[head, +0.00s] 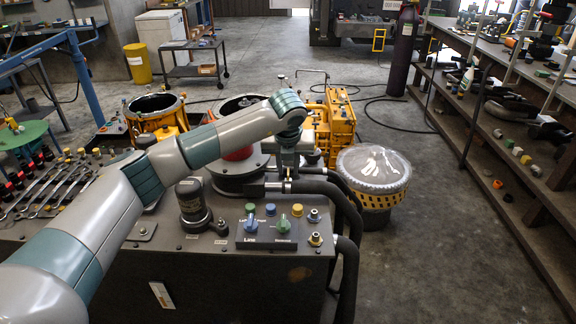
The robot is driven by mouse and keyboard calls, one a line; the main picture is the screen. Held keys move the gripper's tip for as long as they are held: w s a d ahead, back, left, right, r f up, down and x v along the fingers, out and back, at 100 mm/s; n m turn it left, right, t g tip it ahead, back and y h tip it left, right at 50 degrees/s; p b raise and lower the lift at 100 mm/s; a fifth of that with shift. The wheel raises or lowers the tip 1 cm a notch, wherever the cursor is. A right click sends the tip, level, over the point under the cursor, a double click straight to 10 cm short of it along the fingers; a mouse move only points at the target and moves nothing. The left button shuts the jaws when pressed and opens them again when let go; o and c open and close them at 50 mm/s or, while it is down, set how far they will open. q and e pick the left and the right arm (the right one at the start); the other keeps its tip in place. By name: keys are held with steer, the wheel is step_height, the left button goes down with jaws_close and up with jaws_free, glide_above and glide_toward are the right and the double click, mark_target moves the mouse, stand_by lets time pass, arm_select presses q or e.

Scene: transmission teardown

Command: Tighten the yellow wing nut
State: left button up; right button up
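My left arm reaches in from the left, and its gripper (286,178) points down over the back right of the dark machine bench. The fingers are small and partly merged with the dark parts behind, so their opening is unclear. A small yellow piece (297,210) sits on the bench top just in front of and below the gripper, apart from it. It looks like a knob or cap; I cannot make out wings on it. No clear yellow wing nut shows; the area behind my wrist and forearm is hidden. My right gripper is out of view.
A control panel (266,241) with blue and green knobs is at the bench's front right. A dark cylindrical unit (190,200) stands left of it. Thick black hoses (350,262) run down the right side. A plastic-covered yellow drum (374,168) stands beyond; floor to its right is open.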

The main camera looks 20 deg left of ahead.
arm_select(q)
steer(key=shift+w+a+f, duration=0.1)
steer(key=shift+w+f, duration=0.15)
steer(key=shift+f, duration=0.35)
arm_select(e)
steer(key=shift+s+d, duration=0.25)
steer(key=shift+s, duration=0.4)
arm_select(q)
jaws_close()
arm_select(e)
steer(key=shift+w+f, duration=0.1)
